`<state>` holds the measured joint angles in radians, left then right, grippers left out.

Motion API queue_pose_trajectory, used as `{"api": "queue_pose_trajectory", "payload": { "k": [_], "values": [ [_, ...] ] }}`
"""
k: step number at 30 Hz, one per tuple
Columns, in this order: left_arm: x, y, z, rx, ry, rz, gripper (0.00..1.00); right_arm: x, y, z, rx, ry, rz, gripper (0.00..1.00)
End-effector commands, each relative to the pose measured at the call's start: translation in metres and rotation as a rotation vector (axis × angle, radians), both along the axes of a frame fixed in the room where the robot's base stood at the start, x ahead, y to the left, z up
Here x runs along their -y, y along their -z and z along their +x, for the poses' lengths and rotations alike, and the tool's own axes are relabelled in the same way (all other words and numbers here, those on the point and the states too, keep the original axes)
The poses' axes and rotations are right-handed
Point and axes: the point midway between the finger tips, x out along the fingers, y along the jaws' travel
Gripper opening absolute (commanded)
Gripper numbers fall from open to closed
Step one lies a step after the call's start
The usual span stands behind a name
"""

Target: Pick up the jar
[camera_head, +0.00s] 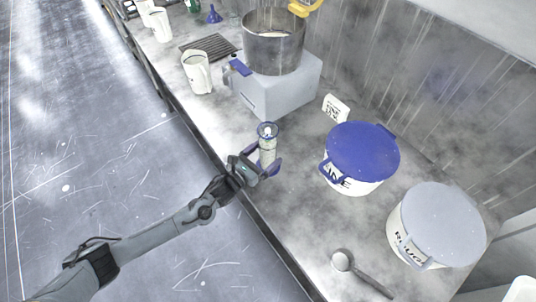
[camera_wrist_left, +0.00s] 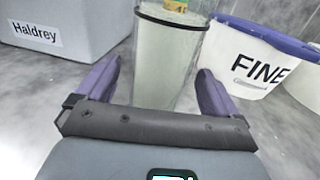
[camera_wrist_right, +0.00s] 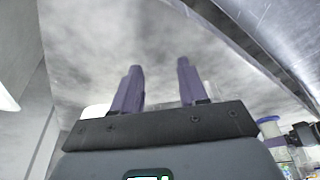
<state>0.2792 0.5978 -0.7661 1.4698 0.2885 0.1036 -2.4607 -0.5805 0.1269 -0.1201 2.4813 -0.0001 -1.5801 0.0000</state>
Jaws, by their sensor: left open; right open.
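The jar (camera_head: 267,151) is a clear, upright cylinder with pale contents and a blue-rimmed top, standing near the front edge of the counter. My left gripper (camera_head: 265,163) is open, with its purple fingers on either side of the jar. In the left wrist view the jar (camera_wrist_left: 166,62) stands between the spread fingers (camera_wrist_left: 159,73), with gaps visible on both sides. Its top is cut off there. My right gripper (camera_wrist_right: 157,75) is open and empty in the right wrist view, and is not seen in the head view.
A grey box (camera_head: 283,94) carrying a metal pot (camera_head: 273,52) stands behind the jar. A blue-lidded FINE tub (camera_head: 361,151) and a grey-lidded tub (camera_head: 441,222) stand to the right. A spoon (camera_head: 362,273) lies near the front. A white jug (camera_head: 197,72) is farther left.

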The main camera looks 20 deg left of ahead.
Motion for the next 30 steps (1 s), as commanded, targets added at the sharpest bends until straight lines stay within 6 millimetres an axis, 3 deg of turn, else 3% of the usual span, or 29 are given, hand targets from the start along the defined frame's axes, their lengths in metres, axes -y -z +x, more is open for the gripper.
{"api": "queue_pose_trajectory", "payload": {
  "k": [5, 13, 30],
  "values": [
    [0.006, 0.0, 0.015, 0.001, -0.001, 0.0, 0.95, 0.0, 0.001, 0.0, 0.0, 0.0, 0.0, 0.43],
    [0.007, 0.0, 0.017, 0.0, 0.0, 0.0, 0.95, -0.001, 0.001, 0.0, -0.001, 0.003, 0.004, 0.43],
    [0.007, 0.0, 0.017, 0.0, -0.001, 0.0, 0.09, -0.002, 0.001, 0.0, 0.0, 0.007, 0.01, 0.43]
  ]
}}
